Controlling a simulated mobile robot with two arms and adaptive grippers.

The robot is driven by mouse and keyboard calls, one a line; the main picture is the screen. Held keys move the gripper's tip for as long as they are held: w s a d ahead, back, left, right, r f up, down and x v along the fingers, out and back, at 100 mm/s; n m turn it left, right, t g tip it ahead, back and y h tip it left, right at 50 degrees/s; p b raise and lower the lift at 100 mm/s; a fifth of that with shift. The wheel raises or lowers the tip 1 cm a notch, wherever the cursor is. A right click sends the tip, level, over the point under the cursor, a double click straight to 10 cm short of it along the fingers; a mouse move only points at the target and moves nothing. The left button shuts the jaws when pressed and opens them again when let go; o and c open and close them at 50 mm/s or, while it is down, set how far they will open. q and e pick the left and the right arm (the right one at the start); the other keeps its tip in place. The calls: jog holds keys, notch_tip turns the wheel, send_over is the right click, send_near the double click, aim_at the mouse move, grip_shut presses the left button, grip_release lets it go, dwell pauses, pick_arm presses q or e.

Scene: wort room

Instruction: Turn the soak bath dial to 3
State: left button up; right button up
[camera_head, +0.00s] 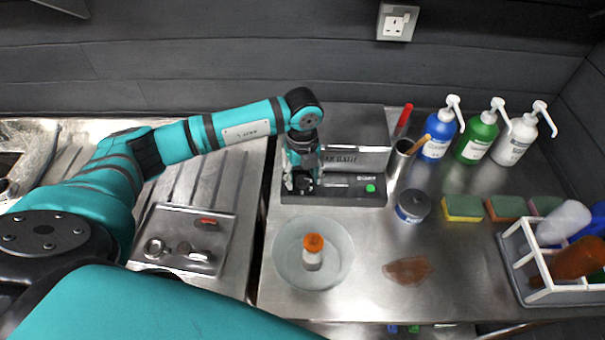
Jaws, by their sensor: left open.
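The soak bath (357,160) is a grey metal box with "BATH" lettering, standing at the back of the steel counter. Its dark front panel (345,195) carries a green light or button (370,188) at the right. My left gripper (302,187) points down over the left part of this panel, with its open fingers around or just above the dark dial (303,183). The fingers hide most of the dial, so its setting cannot be read, and I cannot tell whether they touch it. My right gripper is not in view.
Pump bottles (480,137), sponges (462,208) and a white caddy (520,262) are further right.

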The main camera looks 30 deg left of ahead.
pick_arm(q)
jog(key=shift+c, duration=0.8)
grip_shut()
